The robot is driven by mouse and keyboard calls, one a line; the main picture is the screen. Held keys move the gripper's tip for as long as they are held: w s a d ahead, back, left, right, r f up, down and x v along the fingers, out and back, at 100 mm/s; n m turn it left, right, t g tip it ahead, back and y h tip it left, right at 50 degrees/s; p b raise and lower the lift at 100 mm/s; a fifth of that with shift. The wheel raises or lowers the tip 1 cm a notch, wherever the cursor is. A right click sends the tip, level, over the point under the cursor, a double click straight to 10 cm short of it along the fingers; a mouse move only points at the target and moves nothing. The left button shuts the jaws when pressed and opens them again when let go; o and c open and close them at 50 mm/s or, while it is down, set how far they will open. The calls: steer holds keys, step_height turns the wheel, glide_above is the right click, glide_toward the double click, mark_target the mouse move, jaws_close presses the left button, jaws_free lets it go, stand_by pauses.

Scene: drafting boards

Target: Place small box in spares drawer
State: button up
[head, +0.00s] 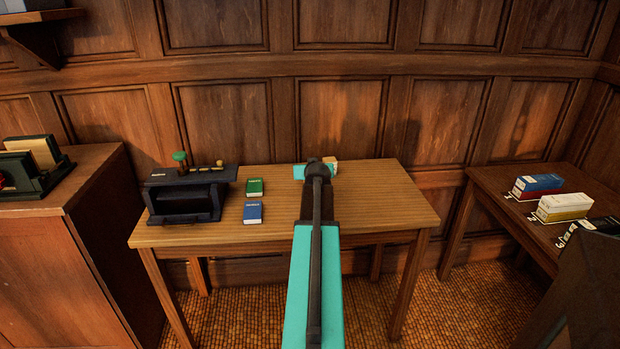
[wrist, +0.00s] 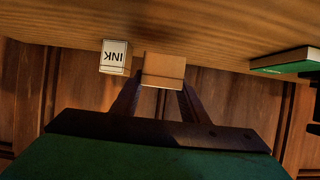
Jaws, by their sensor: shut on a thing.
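A small plain brown box (wrist: 163,70) is between the fingers of my gripper (wrist: 160,88) in the wrist view, which shows the scene upside down. My gripper is shut on it. I cannot tell whether the box touches the table. In the head view my gripper (head: 317,170) is over the back of the middle table, and my arm hides most of what is there. A small pale tan box (head: 331,161) shows partly beside it; I cannot tell whether it is the held one. I cannot make out a drawer marked spares.
A box marked INK (wrist: 114,56) stands close beside the held box. A green box (head: 255,187), a blue box (head: 253,212) and a dark unit with a green knob (head: 185,197) are on the table (head: 380,205). A cabinet (head: 60,260) stands left; a side table (head: 500,190) with cartons stands right.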

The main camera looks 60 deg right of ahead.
steer(key=shift+f, duration=1.7)
steer(key=shift+f, duration=0.15)
steer(key=o, duration=1.1)
steer(key=shift+r, duration=0.25)
steer(key=shift+v, duration=5.95)
